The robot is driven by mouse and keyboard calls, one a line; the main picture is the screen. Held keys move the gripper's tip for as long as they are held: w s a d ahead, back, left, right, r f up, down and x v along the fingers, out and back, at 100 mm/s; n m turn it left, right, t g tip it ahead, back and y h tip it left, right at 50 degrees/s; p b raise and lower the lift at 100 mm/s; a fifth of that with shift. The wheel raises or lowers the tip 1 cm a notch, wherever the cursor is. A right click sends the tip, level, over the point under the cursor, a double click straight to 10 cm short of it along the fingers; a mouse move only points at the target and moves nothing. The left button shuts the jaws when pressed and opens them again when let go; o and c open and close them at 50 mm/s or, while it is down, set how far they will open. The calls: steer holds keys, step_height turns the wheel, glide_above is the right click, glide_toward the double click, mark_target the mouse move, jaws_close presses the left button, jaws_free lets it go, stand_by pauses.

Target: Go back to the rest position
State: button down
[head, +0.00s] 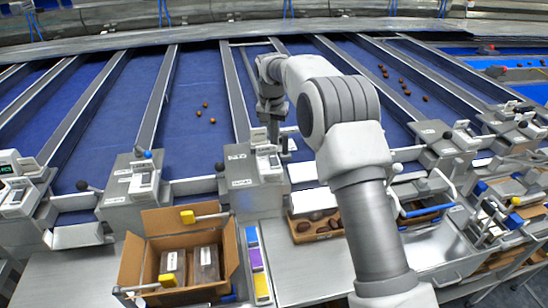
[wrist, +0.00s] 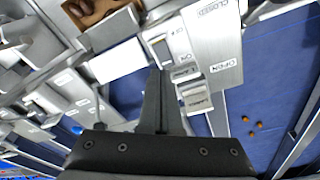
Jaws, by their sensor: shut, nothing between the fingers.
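My gripper (head: 274,138) hangs down in the head view, in front of the blue lanes and beside a grey control box (head: 254,172). In the wrist view its dark fingers (wrist: 159,74) are together with nothing between them. Their tips appear in front of the control box, which carries switches and the printed words OPEN and CLOSED (wrist: 222,50). I cannot tell whether the fingertips touch the box. My pale arm crosses the head view from the lower right and hides part of the bench.
Several dates lie on the blue lanes (head: 205,113). A cardboard carton (head: 133,262) with two packs stands at the lower left. A tray of dark dates (head: 305,233) sits below my gripper, partly behind my arm. More control boxes with levers (head: 132,186) line the bench.

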steer(key=s+d+r+n+t+b, duration=0.1)
steer(key=s+d+r, duration=0.5)
steer(key=s+r, duration=0.2)
steer(key=s+d+r+t+b, duration=0.1)
steer(key=s+d+r, duration=0.5)
steer(key=s+r, duration=0.2)
steer(key=s+d+f+b, duration=0.1)
steer(key=s+d+f, duration=0.1)
steer(key=s, duration=0.6)
steer(key=s+d+f+n+t+b, duration=0.1)
steer(key=s+d+f, duration=0.1)
steer(key=s, duration=0.6)
steer(key=s+d+f, duration=0.2)
steer(key=s+d, duration=0.1)
steer(key=s, duration=0.6)
steer(key=shift+n+t+b, duration=0.4)
